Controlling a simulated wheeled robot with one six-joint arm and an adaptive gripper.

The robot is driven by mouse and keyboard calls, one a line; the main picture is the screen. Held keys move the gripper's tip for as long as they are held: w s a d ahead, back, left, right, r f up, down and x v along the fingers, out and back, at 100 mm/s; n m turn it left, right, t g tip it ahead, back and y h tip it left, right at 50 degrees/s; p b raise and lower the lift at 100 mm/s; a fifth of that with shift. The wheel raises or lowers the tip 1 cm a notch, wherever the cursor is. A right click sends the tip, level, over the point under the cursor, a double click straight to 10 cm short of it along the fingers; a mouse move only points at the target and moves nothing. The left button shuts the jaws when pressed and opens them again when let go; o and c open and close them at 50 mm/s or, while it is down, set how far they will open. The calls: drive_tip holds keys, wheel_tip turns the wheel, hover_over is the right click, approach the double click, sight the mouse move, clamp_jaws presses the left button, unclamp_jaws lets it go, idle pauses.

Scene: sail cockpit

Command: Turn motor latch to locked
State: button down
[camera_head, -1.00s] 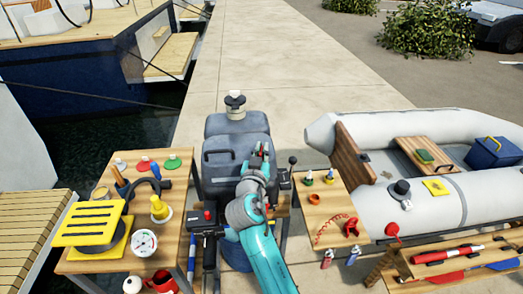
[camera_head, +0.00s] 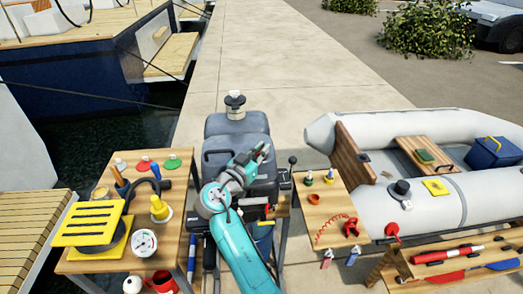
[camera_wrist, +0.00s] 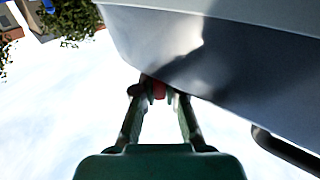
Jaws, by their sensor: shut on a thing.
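The grey outboard motor (camera_head: 222,127) stands upright beyond my arm in the head view. Its smooth grey cowl (camera_wrist: 235,60) fills the upper right of the wrist view. My gripper (camera_head: 265,149) is at the right side of the cowl, slanting up to the right. In the wrist view my gripper (camera_wrist: 159,92) has its fingertips closed around a small red part, apparently the motor latch (camera_wrist: 158,89), at the cowl's lower edge. The fingers hide most of this part, so its turned position cannot be told. I cannot make the latch out in the head view.
A left table (camera_head: 180,228) holds a gauge, a yellow slotted plate and several small items. A small right table (camera_head: 322,213) holds small bottles and a coiled red cord. A grey inflatable boat (camera_head: 440,205) lies at the right. A black-knobbed lever (camera_head: 292,161) stands right of the motor.

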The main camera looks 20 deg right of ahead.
drive_tip(key=shift+f, duration=0.1)
drive_tip(key=c, duration=1.2)
unclamp_jaws()
drive_tip(key=shift+c, duration=0.2)
drive_tip(key=shift+a, duration=0.15)
drive_tip(key=v, duration=1.2)
